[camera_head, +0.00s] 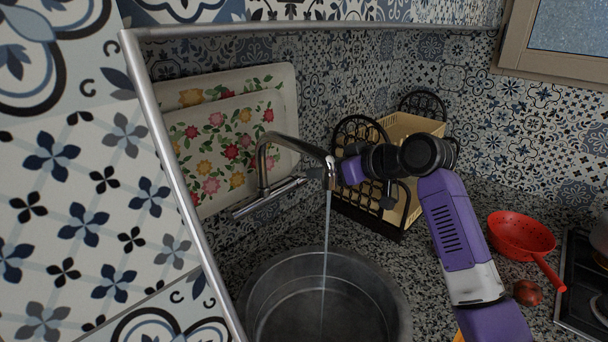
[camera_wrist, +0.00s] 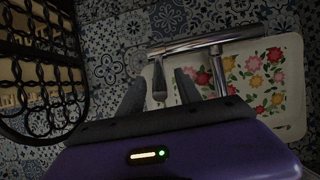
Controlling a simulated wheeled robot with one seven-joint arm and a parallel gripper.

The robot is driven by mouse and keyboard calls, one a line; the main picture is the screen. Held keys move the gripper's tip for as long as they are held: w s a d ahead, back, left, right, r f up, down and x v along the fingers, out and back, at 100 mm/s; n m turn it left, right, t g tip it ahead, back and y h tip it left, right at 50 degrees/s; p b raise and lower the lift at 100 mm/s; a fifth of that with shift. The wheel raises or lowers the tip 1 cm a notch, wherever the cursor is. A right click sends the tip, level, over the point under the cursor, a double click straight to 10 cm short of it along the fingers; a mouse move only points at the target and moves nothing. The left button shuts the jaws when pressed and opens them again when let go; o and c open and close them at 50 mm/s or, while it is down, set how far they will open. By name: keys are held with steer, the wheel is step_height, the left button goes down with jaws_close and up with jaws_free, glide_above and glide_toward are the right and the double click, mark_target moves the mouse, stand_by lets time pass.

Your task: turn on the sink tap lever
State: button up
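The chrome tap (camera_head: 266,165) has an arched spout and a horizontal bar. A thin stream of water (camera_head: 325,235) falls from it into a round metal basin (camera_head: 395,300). In the wrist view the tap bar (camera_wrist: 235,35) crosses above my fingertips, and a short grey lever (camera_wrist: 158,82) hangs from its left end. My gripper (camera_wrist: 158,88) is open, one finger on each side of the lever; I cannot tell whether either finger touches it. In the head view my gripper (camera_head: 342,172) is at the right end of the tap, and the lever is hard to make out there.
A black dish rack (camera_head: 372,205) with a beige crate (camera_head: 405,125) stands close behind my gripper. Floral trays (camera_head: 222,145) lean on the tiled wall behind the tap. A red colander (camera_head: 520,235) and a stove (camera_head: 578,290) are at the right. A metal rail (camera_head: 170,150) edges the wall at left.

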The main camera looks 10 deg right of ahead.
steer(key=p+v, duration=0.3)
steer(key=v, duration=0.5)
steer(key=shift+f, duration=0.1)
